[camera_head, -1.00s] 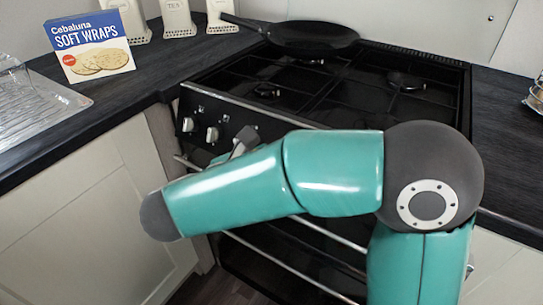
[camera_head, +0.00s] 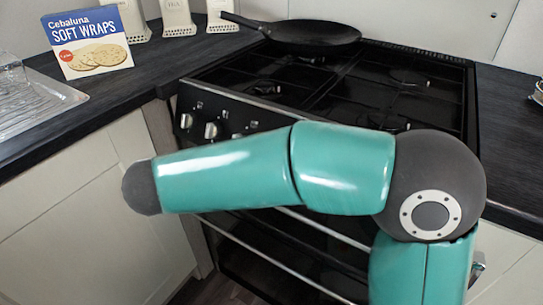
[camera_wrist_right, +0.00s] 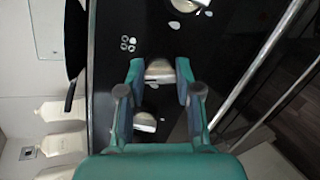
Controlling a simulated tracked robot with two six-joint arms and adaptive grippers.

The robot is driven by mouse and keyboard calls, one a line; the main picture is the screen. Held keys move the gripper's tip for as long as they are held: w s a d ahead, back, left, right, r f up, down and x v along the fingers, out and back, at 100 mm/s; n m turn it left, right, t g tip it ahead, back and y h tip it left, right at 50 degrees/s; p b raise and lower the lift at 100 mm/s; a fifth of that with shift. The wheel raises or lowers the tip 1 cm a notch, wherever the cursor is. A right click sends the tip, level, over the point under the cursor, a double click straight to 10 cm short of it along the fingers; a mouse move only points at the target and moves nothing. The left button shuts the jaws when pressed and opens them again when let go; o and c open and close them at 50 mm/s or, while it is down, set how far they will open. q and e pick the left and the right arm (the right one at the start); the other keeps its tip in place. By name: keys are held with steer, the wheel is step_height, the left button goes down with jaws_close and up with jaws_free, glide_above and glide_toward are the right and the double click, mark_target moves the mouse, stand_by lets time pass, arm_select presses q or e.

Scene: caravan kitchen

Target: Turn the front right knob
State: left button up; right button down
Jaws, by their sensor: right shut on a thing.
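The black cooker (camera_head: 330,85) has silver knobs along its front panel. Two of them, a left knob (camera_head: 186,121) and another beside it (camera_head: 211,130), show clearly in the head view. The rest of the row is mostly hidden behind my right arm. In the right wrist view my right gripper (camera_wrist_right: 160,72) is shut on a silver knob (camera_wrist_right: 159,70), with one finger on each side. One knob (camera_wrist_right: 145,122) sits below it and another (camera_wrist_right: 188,5) near the top edge. I cannot tell for certain which burner the held knob serves. My left gripper is not in view.
A black frying pan (camera_head: 312,34) stands on the back of the hob. A soft wraps box (camera_head: 88,43) and white canisters (camera_head: 178,17) stand on the left worktop. Oven rails (camera_wrist_right: 262,60) run close beside the gripper.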

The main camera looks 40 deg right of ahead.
steer(key=m+b, duration=0.1)
steer(key=m, duration=0.2)
steer(key=shift+w+a, duration=0.1)
steer(key=shift+w, duration=0.05)
steer(key=shift+m+y, duration=0.3)
steer(key=shift+m, duration=0.1)
steer(key=c, duration=0.8)
jaws_free()
steer(key=v, duration=0.7)
steer(key=shift+a, duration=0.25)
